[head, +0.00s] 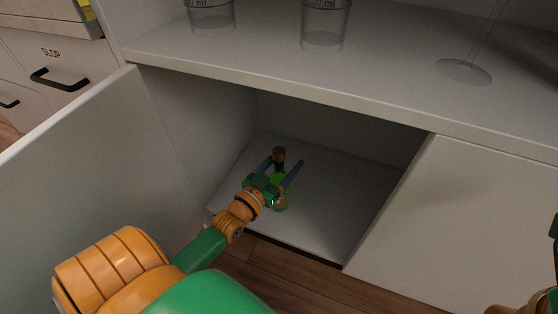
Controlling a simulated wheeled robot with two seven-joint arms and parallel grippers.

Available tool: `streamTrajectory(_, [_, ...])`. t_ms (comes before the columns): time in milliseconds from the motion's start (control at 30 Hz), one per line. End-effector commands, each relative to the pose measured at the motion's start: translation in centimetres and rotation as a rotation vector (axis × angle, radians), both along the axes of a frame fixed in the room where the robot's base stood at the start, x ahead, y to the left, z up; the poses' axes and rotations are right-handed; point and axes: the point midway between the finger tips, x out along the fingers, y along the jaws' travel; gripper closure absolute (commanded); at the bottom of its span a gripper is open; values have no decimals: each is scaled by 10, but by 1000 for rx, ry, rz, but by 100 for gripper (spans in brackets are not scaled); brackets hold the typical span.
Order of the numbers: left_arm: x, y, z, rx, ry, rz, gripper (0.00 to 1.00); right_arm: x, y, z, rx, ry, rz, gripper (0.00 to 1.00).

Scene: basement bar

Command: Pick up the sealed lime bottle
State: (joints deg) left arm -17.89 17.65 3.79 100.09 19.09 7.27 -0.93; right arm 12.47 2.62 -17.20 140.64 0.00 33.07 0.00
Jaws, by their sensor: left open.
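The lime bottle (279,153) stands inside the open lower cabinet, with a dark and gold top and a green body. My left gripper (284,163) reaches into the cabinet. Its two blue fingers are spread apart, one on each side of the bottle as seen from here. Whether the fingers touch the bottle cannot be told. The gripper hides part of the bottle's body. Whether the bottle is sealed is too small to tell. My right gripper does not show; only parts of my right arm are at the lower right edge.
The cabinet floor (325,205) is otherwise clear. An open door (90,165) stands at left and a closed door (465,220) at right. The shelf (390,85) above holds two measuring beakers (212,17) (325,25) and a glass foot (463,72). A drawer labelled SLOP (65,60) is upper left.

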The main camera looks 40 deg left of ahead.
Motion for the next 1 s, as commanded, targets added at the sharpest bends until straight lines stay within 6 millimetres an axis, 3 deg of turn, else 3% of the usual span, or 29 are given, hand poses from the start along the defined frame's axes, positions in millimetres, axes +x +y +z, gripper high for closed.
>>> streamTrajectory(233, [5,0,0,1,2,0,31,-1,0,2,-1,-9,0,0])
streamTrajectory(267, [5,0,1,1,2,0,36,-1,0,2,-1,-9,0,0])
streamTrajectory(500, [4,0,0,1,3,0,100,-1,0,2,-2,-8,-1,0])
streamTrajectory(1000, [4,0,0,1,3,0,100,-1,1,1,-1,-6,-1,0])
